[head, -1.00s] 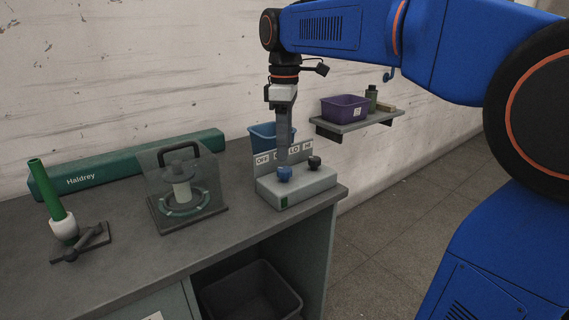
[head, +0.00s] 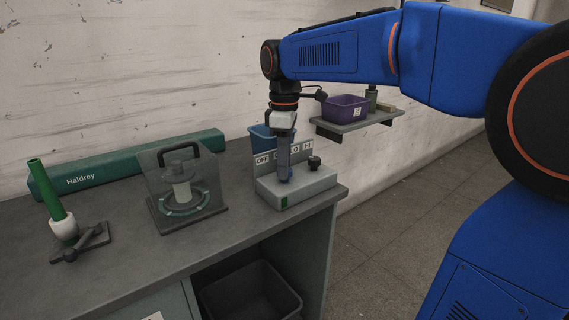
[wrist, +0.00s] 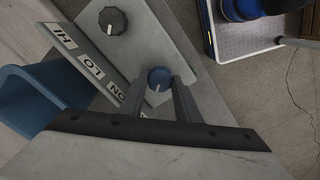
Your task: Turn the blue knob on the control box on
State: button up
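The grey control box (head: 312,187) stands at the right end of the bench, with a label strip behind its knobs. In the wrist view the blue knob (wrist: 159,79) shows between the fingertips of my gripper (wrist: 162,86). Its white mark points toward the bottom of that picture, on the OFF side of the ON label (wrist: 117,92). The fingers are apart, one on each side of the knob; contact is not clear. In the head view my gripper (head: 285,177) is low over the box and hides most of the blue knob.
A black knob (head: 314,162) sits on the same box, to the right. A blue bin (head: 262,136) is behind the box. A clear guard (head: 152,180) stands to the left. A purple bin (head: 345,107) rests on a wall shelf (head: 352,127).

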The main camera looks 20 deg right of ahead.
jog(key=shift+m, duration=0.4)
jog(key=m, duration=0.5)
jog(key=shift+m, duration=0.4)
jog(key=m, duration=0.3)
jog(key=shift+m, duration=2.1)
jog(key=o, duration=1.1)
jog(key=shift+c, duration=0.2)
jog(key=shift+r, duration=0.1)
notch_tip(320, 180, up, 17)
jog(key=shift+r, duration=0.15)
